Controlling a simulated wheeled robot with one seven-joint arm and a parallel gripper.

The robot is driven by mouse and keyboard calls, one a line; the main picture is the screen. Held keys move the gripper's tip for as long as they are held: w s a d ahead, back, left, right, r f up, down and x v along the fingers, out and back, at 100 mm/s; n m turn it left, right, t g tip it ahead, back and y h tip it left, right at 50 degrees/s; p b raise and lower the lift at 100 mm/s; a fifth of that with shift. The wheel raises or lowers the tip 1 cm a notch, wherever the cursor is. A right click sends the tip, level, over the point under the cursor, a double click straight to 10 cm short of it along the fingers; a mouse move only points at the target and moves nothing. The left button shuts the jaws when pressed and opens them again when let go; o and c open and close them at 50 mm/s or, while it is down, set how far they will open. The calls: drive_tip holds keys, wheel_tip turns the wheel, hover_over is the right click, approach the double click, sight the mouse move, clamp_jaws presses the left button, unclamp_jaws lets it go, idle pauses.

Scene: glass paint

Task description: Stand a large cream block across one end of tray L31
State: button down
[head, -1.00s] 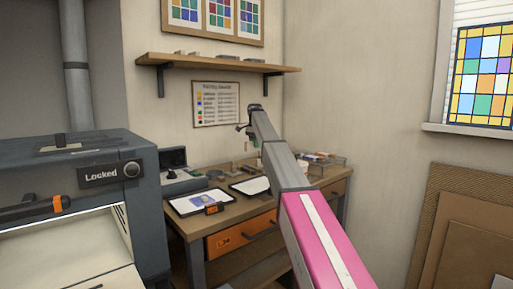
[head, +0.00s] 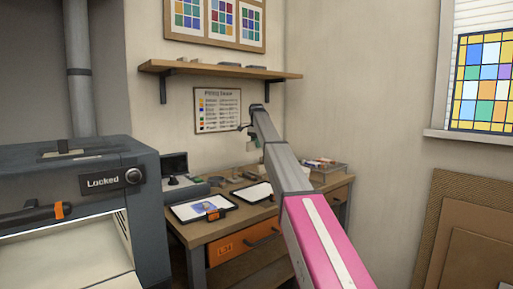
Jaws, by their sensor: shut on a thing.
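My gripper (head: 246,130) is small in the head view, at the far end of my arm, above the back of the workbench and in front of the wall. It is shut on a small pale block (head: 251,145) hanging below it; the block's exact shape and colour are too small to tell. Two flat dark-rimmed trays lie on the bench. The left tray (head: 184,213) holds a white sheet with a blue patch and has an orange tag at its front. The right tray (head: 245,194) has a pale surface and is partly hidden by my arm. I cannot read L31 on either.
The wooden workbench (head: 222,227) has an orange drawer (head: 232,247) marked L34. A dark case (head: 175,170) and small jars stand at its back. Several small items lie at its right end (head: 328,166). A grey kiln-like machine marked Locked (head: 105,183) stands at left. A shelf (head: 220,70) hangs above.

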drive_tip(key=shift+r, duration=1.85)
